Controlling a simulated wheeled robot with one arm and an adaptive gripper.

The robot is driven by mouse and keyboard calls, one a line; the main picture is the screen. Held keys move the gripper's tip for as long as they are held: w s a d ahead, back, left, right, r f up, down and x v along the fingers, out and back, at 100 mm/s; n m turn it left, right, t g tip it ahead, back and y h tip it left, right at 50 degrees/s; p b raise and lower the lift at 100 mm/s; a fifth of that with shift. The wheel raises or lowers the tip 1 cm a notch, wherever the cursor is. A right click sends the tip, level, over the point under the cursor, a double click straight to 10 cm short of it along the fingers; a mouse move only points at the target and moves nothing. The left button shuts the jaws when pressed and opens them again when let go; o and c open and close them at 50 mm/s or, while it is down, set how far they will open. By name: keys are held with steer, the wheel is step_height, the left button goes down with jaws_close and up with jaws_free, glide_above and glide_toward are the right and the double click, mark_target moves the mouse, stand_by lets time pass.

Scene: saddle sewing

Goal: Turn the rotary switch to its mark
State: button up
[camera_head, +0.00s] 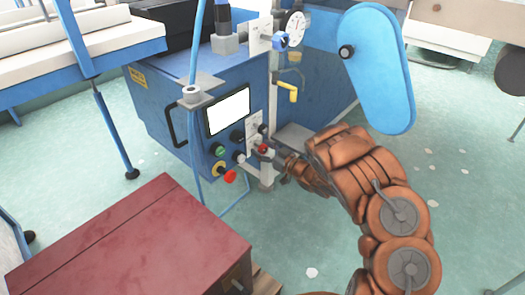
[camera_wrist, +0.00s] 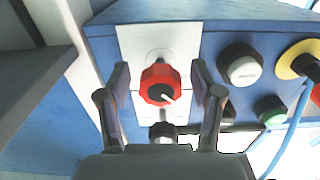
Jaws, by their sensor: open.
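The rotary switch is a red knob (camera_wrist: 161,86) with a white pointer line, on a white plate (camera_wrist: 185,45) of the blue machine's panel. In the wrist view its pointer line slants toward the lower right. My gripper (camera_wrist: 160,78) is open, with one finger on each side of the red knob and gaps between. In the head view my gripper (camera_head: 275,157) is at the panel, close to the red knob (camera_head: 263,149). I cannot make out the mark the pointer is to meet.
A black knob (camera_wrist: 162,132) sits on the same plate. Beside it are a white button (camera_wrist: 243,70), a green button (camera_head: 220,151) and a red emergency button (camera_head: 230,176) on a yellow ring. A yellow lever (camera_head: 288,90) and a blue guard (camera_head: 380,70) are nearby. A dark red box (camera_head: 130,240) stands in front.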

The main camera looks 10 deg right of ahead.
steer(key=shift+c, duration=0.4)
steer(key=c, duration=1.1)
